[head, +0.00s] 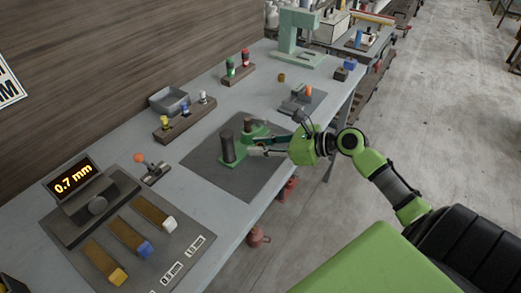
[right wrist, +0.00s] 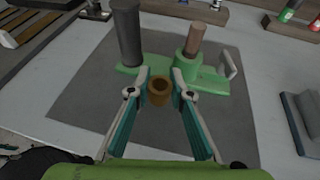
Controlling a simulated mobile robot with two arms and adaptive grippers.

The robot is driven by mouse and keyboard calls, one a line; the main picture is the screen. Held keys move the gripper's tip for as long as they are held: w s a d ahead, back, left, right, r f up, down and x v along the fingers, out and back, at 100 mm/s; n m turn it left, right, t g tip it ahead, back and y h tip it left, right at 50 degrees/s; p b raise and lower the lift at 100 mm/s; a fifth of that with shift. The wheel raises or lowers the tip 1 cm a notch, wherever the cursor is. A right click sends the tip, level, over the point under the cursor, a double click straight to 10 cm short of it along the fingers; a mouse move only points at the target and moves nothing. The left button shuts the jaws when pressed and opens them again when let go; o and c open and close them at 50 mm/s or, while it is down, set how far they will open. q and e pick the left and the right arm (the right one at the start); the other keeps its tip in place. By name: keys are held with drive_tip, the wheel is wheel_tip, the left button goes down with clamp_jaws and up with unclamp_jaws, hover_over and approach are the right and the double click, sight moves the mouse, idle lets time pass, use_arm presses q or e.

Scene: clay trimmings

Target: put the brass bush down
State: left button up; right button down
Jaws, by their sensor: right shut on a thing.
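The brass bush (right wrist: 159,92) is a short brown-gold ring with an open top, upright between the fingertips of my right gripper (right wrist: 159,88) in the right wrist view. That gripper is shut on it. In the head view my right gripper (head: 266,147) reaches in from the right over the dark mat (head: 215,176), beside the green fixture (right wrist: 210,78); I cannot make out the bush there. In the wrist view the bush is in front of the fixture's base, between its dark post (right wrist: 127,35) and brown-topped green holder (right wrist: 192,57). Its height above the mat is unclear.
A small brass-coloured piece (head: 281,77) stands farther back on the bench (head: 207,112). A gauge panel (head: 130,245) reading 0.7 mm is at the near left. Wooden racks (head: 184,124) and a grey tray (head: 168,100) line the wall side. The mat's near part is clear.

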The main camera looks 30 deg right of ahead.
drive_tip(key=shift+f, duration=0.65)
drive_tip(key=c, duration=1.8)
unclamp_jaws()
drive_tip(key=shift+f, duration=0.15)
